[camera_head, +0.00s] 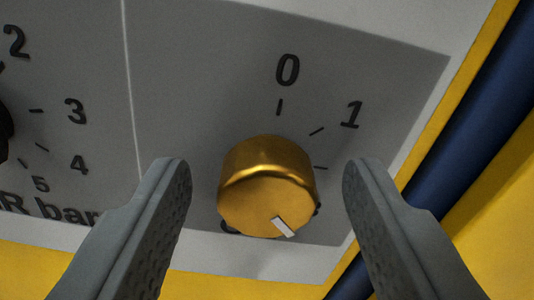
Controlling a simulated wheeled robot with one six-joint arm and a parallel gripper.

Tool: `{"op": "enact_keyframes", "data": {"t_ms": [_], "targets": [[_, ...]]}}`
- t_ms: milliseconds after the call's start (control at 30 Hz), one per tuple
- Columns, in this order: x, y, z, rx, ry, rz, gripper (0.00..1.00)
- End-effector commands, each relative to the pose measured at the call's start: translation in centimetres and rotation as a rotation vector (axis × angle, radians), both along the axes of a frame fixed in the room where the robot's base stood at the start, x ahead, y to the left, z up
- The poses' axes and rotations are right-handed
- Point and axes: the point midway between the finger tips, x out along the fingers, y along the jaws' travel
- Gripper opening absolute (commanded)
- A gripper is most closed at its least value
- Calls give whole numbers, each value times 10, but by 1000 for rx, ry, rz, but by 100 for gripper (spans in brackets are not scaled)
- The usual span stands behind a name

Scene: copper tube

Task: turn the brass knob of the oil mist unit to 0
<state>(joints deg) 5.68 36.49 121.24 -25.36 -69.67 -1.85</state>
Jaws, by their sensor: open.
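My gripper (265,178) is open, with one grey finger on each side of the knob. Gaps show between both fingers and the knob, and I see no contact.
A second dial scale with 2, 3, 4, 5 and "bar" (68,216) lies at the left, with a dark knob edge (4,133) beside it. A dark blue tube (460,130) runs diagonally along the right over a yellow surface (505,215).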

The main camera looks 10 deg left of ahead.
Motion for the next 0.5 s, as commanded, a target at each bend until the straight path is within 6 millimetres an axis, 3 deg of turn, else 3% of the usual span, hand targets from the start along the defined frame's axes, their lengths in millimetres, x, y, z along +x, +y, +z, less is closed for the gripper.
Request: {"op": "enact_keyframes", "data": {"t_ms": [300,500], "targets": [[3,1,0,0,0,0,52],[2,1,0,0,0,0,15]]}}
